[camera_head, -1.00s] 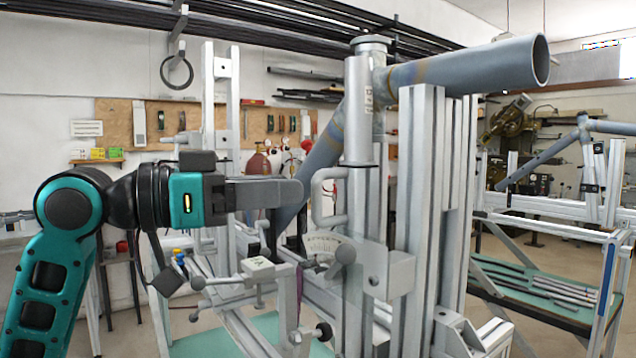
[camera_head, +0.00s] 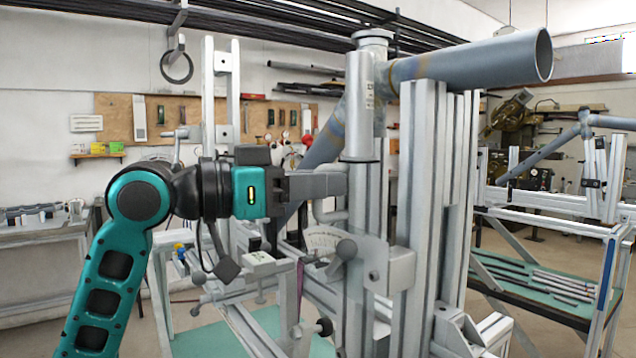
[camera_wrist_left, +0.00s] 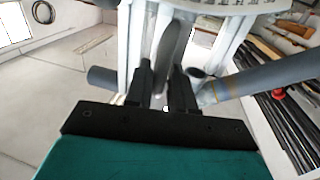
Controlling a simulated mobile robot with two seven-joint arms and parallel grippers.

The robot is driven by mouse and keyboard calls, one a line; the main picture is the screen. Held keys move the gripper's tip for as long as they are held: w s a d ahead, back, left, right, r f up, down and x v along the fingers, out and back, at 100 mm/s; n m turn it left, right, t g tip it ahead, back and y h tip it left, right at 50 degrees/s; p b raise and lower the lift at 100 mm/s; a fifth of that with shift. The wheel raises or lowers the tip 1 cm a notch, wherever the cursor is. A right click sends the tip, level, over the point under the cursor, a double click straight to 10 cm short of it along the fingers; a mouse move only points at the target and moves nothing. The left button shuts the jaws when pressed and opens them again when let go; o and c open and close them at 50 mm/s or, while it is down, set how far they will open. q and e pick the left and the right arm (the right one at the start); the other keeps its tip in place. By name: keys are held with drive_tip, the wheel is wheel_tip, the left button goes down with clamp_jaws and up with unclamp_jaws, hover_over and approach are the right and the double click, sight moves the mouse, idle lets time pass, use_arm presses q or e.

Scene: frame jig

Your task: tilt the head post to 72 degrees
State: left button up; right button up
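The head post (camera_head: 359,105) is the silver upright tube in the middle of the head view, standing close to vertical on the jig. A grey loop handle (camera_head: 328,214) sticks out to its left, above a pale angle scale (camera_head: 322,240) and a round knob (camera_head: 346,250). The scale's reading is too small to tell. My left gripper (camera_head: 340,183) points right and overlaps the handle's upper part. In the left wrist view its two black fingers (camera_wrist_left: 162,78) stand apart, with the grey handle (camera_wrist_left: 172,48) at the gap; contact cannot be told. My right gripper is out of view.
A thick grey-blue frame tube (camera_head: 470,62) juts right from the post's top. Tall aluminium profiles (camera_head: 420,190) stand right of the post. A clamp with a pale block (camera_head: 262,262) sits below my left gripper. A bench with rods (camera_head: 535,285) stands farther right.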

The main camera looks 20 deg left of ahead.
use_arm(q)
drive_tip(key=shift+d, duration=0.1)
clamp_jaws()
drive_tip(key=shift+s, duration=0.1)
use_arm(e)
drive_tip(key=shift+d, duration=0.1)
use_arm(q)
drive_tip(key=w+a+f+n+p, duration=0.1)
drive_tip(key=w+a+n, duration=0.2)
drive_tip(key=w+a, duration=0.2)
drive_tip(key=shift+a+n+t+h+p, duration=0.3)
drive_tip(key=shift+a+p, duration=0.05)
drive_tip(key=shift+a, duration=0.3)
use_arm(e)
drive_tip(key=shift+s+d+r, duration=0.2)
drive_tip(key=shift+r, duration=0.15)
use_arm(q)
drive_tip(key=o, duration=0.5)
unclamp_jaws()
drive_tip(key=shift+f, duration=0.1)
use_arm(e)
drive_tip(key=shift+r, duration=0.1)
use_arm(q)
drive_tip(key=shift+s, duration=0.1)
